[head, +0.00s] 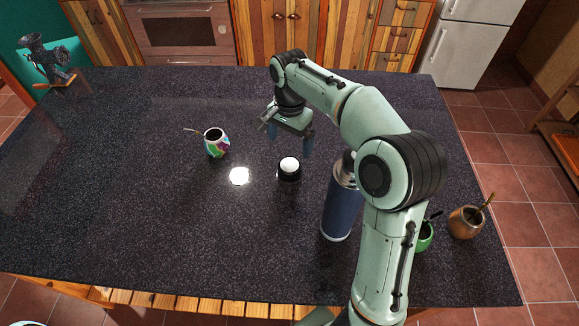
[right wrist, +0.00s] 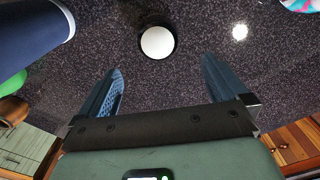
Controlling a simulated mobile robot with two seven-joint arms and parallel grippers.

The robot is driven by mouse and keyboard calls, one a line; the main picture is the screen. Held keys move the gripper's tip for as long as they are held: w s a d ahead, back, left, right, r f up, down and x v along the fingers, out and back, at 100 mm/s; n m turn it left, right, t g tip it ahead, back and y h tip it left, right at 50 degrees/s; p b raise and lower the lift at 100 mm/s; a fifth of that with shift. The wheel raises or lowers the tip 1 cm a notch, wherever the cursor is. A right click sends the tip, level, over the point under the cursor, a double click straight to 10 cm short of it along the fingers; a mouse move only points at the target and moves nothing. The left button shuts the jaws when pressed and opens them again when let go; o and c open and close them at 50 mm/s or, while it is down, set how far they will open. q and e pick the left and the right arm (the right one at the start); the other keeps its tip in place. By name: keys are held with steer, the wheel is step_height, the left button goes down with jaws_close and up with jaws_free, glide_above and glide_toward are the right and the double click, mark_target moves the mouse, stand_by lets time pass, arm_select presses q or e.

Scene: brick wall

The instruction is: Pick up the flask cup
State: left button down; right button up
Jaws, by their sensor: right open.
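The flask cup (head: 289,173) is black with a pale round top and stands on the dark countertop near its middle. In the right wrist view the cup (right wrist: 157,42) lies ahead of the fingertips, between their lines and apart from them. My right gripper (head: 287,135) is open and empty, above the counter and behind the cup in the head view. Its two blue fingers (right wrist: 158,85) show spread apart in the right wrist view. The blue flask (head: 342,208) stands to the right of the cup, its top partly hidden by my right arm. My left gripper is not in view.
A colourful mate cup (head: 216,145) with a straw stands left of the flask cup. A green cup (head: 424,238), partly behind my arm, and a brown mate cup (head: 466,222) stand at the right. A dark grinder (head: 45,62) is at the far left corner. The counter's left half (head: 100,190) is mostly clear.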

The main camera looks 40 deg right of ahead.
mark_target(290, 164)
steer(key=f, duration=0.5)
steer(key=f+b, duration=0.1)
steer(key=f, duration=0.4)
steer(key=shift+s+a, duration=0.1)
steer(key=shift+s, duration=0.1)
steer(key=c, duration=1.1)
